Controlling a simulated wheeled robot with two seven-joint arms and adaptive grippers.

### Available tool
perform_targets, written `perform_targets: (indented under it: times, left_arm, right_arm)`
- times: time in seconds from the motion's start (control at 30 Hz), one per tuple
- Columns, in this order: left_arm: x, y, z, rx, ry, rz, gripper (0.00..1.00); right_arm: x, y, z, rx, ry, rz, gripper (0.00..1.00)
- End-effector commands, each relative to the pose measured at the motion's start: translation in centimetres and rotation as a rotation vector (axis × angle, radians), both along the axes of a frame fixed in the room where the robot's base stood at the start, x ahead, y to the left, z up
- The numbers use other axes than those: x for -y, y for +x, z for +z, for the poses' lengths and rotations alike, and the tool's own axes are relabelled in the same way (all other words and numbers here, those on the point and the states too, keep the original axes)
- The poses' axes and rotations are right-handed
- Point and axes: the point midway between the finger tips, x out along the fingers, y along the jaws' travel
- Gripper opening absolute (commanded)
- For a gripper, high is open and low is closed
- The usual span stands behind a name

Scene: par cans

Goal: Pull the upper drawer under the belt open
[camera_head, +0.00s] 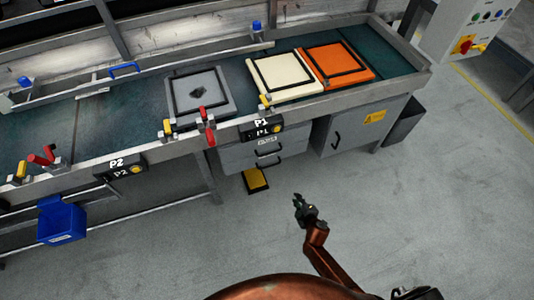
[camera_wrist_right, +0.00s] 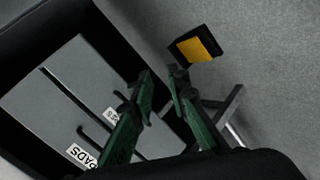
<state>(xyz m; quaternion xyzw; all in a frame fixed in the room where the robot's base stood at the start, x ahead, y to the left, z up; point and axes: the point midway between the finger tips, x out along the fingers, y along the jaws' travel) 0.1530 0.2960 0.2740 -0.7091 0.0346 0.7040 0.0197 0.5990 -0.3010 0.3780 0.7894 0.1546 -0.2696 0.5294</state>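The grey drawer unit (camera_head: 240,157) hangs under the belt, left of a grey cabinet. The upper drawer has a dark bar handle (camera_head: 268,150), with the lower drawer's handle (camera_head: 269,162) beneath it. Both drawers look shut. My right gripper (camera_head: 305,204) is in front of and below the unit, over the floor, apart from both handles. In the right wrist view its green fingers (camera_wrist_right: 161,76) are spread with nothing between them. The labelled grey drawer fronts (camera_wrist_right: 88,78) show tilted at the left there. My left gripper is not in view.
A black and yellow pedal (camera_head: 256,180) lies on the floor below the drawers and shows in the wrist view (camera_wrist_right: 194,48). A cabinet (camera_head: 350,128) stands right of the drawers, a blue bin (camera_head: 62,222) hangs at the left.

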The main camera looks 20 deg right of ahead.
Motion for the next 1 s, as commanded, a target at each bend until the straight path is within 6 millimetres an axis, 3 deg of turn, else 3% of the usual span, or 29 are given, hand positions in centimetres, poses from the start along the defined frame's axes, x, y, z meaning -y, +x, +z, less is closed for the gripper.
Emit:
perform_targets:
  times: [0.03, 0.1, 0.2, 0.3, 0.4, 0.53, 0.87, 1.0]
  left_arm:
    - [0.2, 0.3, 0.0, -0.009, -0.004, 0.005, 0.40]
    - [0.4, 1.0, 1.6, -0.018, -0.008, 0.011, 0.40]
    - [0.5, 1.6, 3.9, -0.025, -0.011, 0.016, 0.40]
    - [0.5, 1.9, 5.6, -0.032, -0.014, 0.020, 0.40]
    - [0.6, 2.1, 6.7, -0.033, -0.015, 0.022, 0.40]
    - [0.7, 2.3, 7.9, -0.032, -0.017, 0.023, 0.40]
    - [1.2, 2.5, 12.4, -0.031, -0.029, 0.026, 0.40]
    - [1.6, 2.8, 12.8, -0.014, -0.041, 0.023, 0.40]
  right_arm:
    - [-1.1, 3.1, 1.1, 0.067, -0.056, 0.052, 0.15]
    - [-2.6, 6.7, 4.8, 0.163, -0.135, 0.114, 0.15]
    - [-4.5, 10.1, 9.3, 0.276, -0.231, 0.177, 0.15]
    - [-5.8, 12.0, 12.6, 0.355, -0.297, 0.213, 0.15]
    - [-6.6, 13.0, 14.7, 0.399, -0.337, 0.232, 0.15]
    - [-6.9, 14.0, 15.5, 0.419, -0.353, 0.239, 0.15]
    - [-7.1, 18.4, 14.4, 0.415, -0.351, 0.238, 0.15]
    - [-7.1, 20.0, 14.0, 0.415, -0.350, 0.239, 0.15]
